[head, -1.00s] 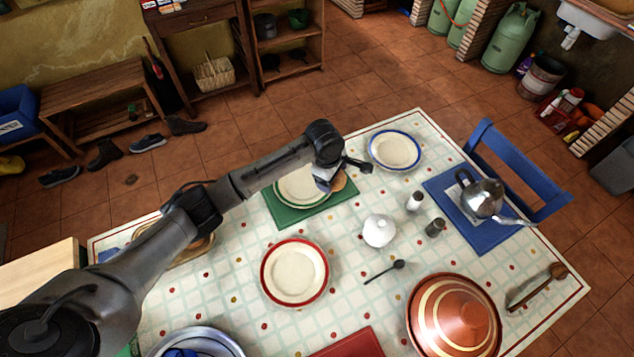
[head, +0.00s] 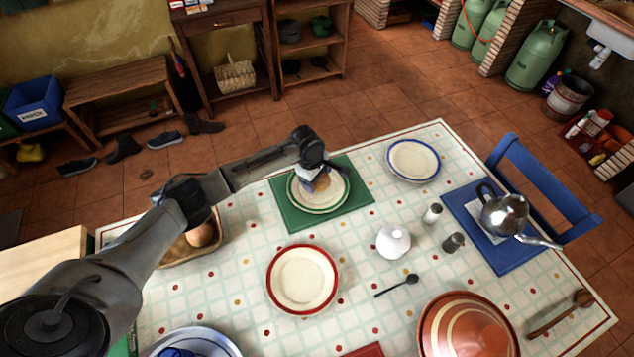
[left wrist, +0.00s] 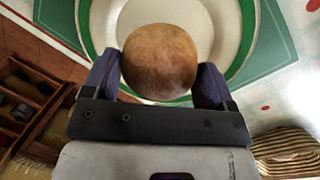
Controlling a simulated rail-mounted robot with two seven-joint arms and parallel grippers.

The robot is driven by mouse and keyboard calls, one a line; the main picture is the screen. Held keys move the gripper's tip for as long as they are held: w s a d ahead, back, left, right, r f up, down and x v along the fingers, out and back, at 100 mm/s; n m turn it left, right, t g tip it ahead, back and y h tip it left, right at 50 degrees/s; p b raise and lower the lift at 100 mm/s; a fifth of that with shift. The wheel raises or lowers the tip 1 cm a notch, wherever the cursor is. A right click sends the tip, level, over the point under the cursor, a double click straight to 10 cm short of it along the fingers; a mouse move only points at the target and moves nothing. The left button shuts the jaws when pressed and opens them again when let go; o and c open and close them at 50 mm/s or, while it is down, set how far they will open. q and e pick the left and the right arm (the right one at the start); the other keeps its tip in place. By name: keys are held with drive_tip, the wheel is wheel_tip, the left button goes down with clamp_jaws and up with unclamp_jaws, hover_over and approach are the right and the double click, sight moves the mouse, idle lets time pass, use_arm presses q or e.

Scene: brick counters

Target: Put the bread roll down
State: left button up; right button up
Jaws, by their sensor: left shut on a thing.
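My left gripper (head: 316,180) is over the green-rimmed plate (head: 325,205), which lies on a green placemat (head: 286,217). The gripper is shut on a round brown bread roll (left wrist: 159,62). In the left wrist view the roll sits between the two dark fingers, with the white plate (left wrist: 228,25) behind it. In the head view the roll (head: 321,184) is partly hidden by the gripper. I cannot tell whether the roll touches the plate. My right gripper is not in view.
A basket with another roll (head: 200,236) stands at the table's left. A red-rimmed plate (head: 303,280), a white sugar bowl (head: 393,242), shakers (head: 432,214) and a blue-rimmed plate (head: 414,160) stand nearby. A kettle (head: 503,212) stands at the right.

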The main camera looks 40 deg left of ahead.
use_arm(q)
wheel_tip(320, 180, down, 2)
drive_tip(key=shift+f+b, duration=0.15)
drive_tip(key=shift+b, duration=0.15)
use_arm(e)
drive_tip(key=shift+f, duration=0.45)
use_arm(q)
drive_tip(key=shift+f, duration=0.15)
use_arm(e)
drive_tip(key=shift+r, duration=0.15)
use_arm(q)
drive_tip(key=o, duration=0.8)
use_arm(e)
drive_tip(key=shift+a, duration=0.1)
use_arm(q)
drive_tip(key=r+p, duration=0.1)
drive_tip(key=r, duration=0.3)
drive_tip(key=s+r+p, duration=0.1)
drive_tip(key=r, duration=0.3)
drive_tip(key=a+r+p, duration=0.1)
drive_tip(key=r, duration=0.3)
drive_tip(key=shift+s+r, duration=0.1)
drive_tip(key=shift+s, duration=0.3)
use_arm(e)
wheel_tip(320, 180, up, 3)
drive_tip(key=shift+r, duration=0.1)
